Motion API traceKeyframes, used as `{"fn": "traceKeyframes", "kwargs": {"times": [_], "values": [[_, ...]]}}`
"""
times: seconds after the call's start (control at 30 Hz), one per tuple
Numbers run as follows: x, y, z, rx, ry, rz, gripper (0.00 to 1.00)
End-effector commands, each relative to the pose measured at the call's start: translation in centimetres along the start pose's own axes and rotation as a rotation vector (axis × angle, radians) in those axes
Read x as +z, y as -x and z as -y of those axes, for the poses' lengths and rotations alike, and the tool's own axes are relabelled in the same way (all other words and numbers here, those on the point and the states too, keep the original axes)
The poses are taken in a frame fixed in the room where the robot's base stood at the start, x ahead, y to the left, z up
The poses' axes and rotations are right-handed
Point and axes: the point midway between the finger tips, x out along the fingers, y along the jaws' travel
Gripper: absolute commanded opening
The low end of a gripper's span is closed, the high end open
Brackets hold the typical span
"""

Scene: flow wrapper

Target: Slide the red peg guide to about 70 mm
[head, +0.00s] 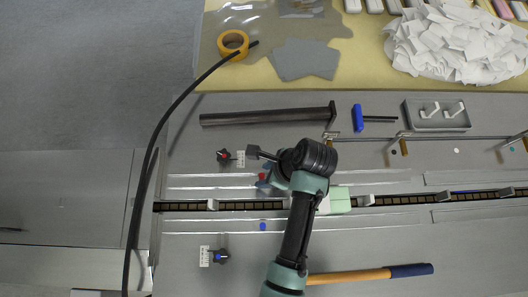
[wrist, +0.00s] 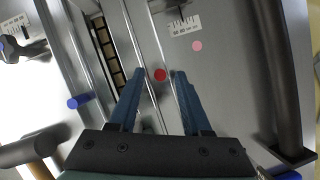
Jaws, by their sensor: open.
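The red peg (head: 262,176) stands by the metal guide rail (head: 200,181) on the far side of the chain conveyor. In the wrist view the red peg (wrist: 160,75) shows as a round red top. My gripper (wrist: 156,76) is open, with its two blue fingertips on either side of the red peg; contact is not visible. In the head view my gripper (head: 266,182) is partly hidden under my wrist. A white scale (head: 240,155) lies beside a red-topped black knob (head: 223,154). The scale (wrist: 184,26) also shows in the wrist view; its numbers are too small to read surely.
A blue peg (head: 262,226) and a blue-topped knob (head: 221,257) are on the near side. A dark bar (head: 265,116) lies beyond the far rail. A black cable (head: 160,125) hangs at the left. An orange-handled tool (head: 350,276) lies near my arm.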

Motion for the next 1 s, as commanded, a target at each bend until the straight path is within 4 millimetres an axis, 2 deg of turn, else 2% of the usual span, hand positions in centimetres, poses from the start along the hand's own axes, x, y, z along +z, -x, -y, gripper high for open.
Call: {"fn": "traceKeyframes", "kwargs": {"times": [0.13,0.37,0.4,0.67,1.0], "values": [[-0.01,-0.76,-0.01,0.000,0.000,-0.001,0.48],[0.00,-0.83,0.02,-0.001,0.000,-0.001,0.48],[0.00,-0.82,0.01,-0.001,0.000,-0.001,0.47],[0.00,-0.80,0.01,-0.001,0.000,0.000,0.00],[0.00,-0.78,0.01,0.000,0.000,0.000,0.00]]}}
